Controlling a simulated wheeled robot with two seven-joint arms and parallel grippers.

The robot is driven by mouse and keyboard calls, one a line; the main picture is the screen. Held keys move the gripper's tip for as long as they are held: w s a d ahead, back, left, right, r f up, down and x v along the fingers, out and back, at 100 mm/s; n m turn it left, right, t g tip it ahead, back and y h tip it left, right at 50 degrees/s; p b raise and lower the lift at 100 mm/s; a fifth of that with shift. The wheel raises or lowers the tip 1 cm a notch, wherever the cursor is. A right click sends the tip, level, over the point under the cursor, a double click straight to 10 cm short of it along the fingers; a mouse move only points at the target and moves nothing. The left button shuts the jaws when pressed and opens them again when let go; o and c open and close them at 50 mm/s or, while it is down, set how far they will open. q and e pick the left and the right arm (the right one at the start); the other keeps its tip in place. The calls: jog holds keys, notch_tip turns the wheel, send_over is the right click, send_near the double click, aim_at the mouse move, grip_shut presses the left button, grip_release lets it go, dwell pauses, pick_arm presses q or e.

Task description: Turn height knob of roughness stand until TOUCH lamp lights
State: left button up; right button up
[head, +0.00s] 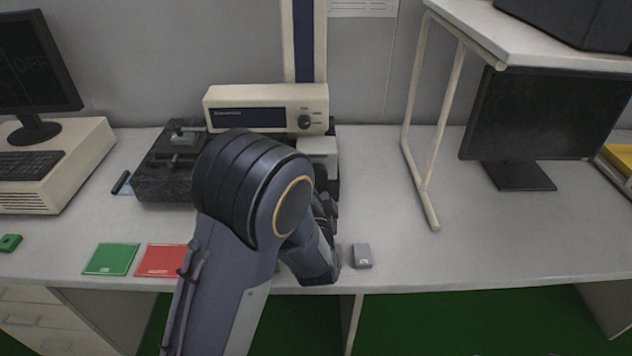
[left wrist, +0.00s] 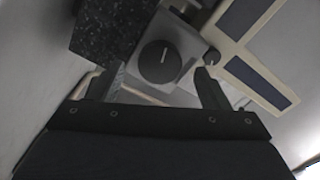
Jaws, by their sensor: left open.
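The roughness stand has a dark granite base (head: 160,185), a tall column (head: 304,45) and a cream unit (head: 225,101) with a dark panel and a small dark knob (head: 304,122). In the left wrist view a large round black knob (left wrist: 158,62) with a white line sits on a grey block. I take it as the height knob; my arm hides it in the head view. My left gripper (left wrist: 155,74) is open, its fingers to either side of this knob and apart from it. I cannot make out a lit TOUCH lamp. My right gripper is not in view.
A small grey box (head: 362,256) lies near the table's front edge, right of my left arm. Green (head: 111,259) and red (head: 161,260) cards lie left of it. A raised shelf's frame (head: 428,130) and a monitor (head: 540,115) stand at right. The table between is clear.

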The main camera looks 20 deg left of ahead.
pick_arm(q)
jog(key=v, duration=0.4)
jog(key=shift+s+d, duration=0.1)
jog(key=shift+s, duration=0.25)
dwell(1.2)
jog(key=s+a+r+n+g+h+p, duration=0.2)
jog(key=s+r+n+g+h+p, duration=0.45)
jog(key=s+r+n+h, duration=0.2)
jog(key=s+a+r+n+g+p, duration=0.1)
jog(key=s+g, duration=0.1)
jog(key=s, duration=0.7)
jog(key=s+a+r+n+g+p, duration=0.1)
jog(key=s+a+g, duration=0.1)
jog(key=s, duration=0.8)
jog(key=shift+s+a+r+g, duration=0.15)
jog(key=shift+s+a+g, duration=0.1)
jog(key=shift+g, duration=0.4)
